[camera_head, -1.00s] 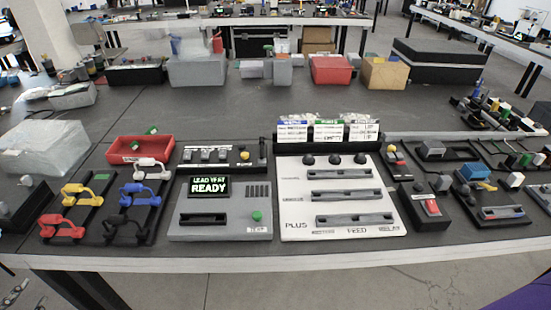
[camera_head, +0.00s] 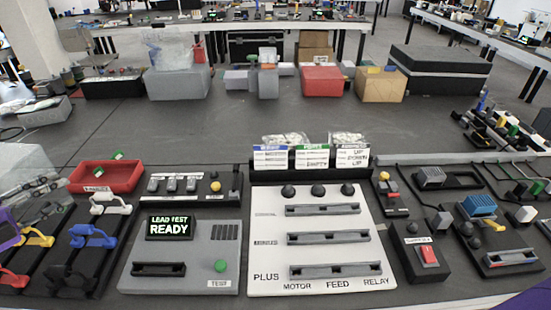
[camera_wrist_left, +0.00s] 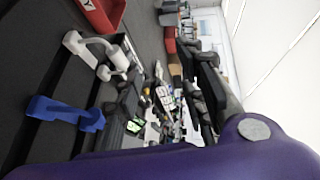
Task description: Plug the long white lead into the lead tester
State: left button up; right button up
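The white lead (camera_head: 110,204) lies on the black rack at the left, at its far end; it also shows in the left wrist view (camera_wrist_left: 92,48). A blue lead (camera_head: 93,237) lies in front of it, also in the wrist view (camera_wrist_left: 66,112). The lead tester (camera_head: 197,245) is a grey box right of the rack. Its screen reads LEAD TEST READY, its front slot (camera_head: 158,269) is empty, and it has a green button. My left gripper (camera_head: 42,188) is left of the white lead, apart from it, and looks open and empty.
Yellow (camera_head: 36,237), red (camera_head: 13,278) and black leads lie on the racks. A red bin (camera_head: 106,178) stands behind the white lead. A white panel (camera_head: 315,255) with slots adjoins the tester on the right. The bench behind is mostly clear.

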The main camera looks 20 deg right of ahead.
pick_arm(q)
notch_tip(320, 180, down, 8)
jog(key=shift+s+a+r+b, duration=0.1)
jog(key=shift+s+a+b, duration=0.05)
jog(key=shift+b, duration=0.15)
jog(key=shift+x, duration=0.85)
jog(key=x, duration=0.5)
jog(key=shift+w+d, duration=0.25)
jog(key=shift+d, duration=0.05)
jog(key=c, duration=0.8)
grip_shut()
pick_arm(e)
jog(key=shift+a+f, duration=0.1)
jog(key=shift+a, duration=0.1)
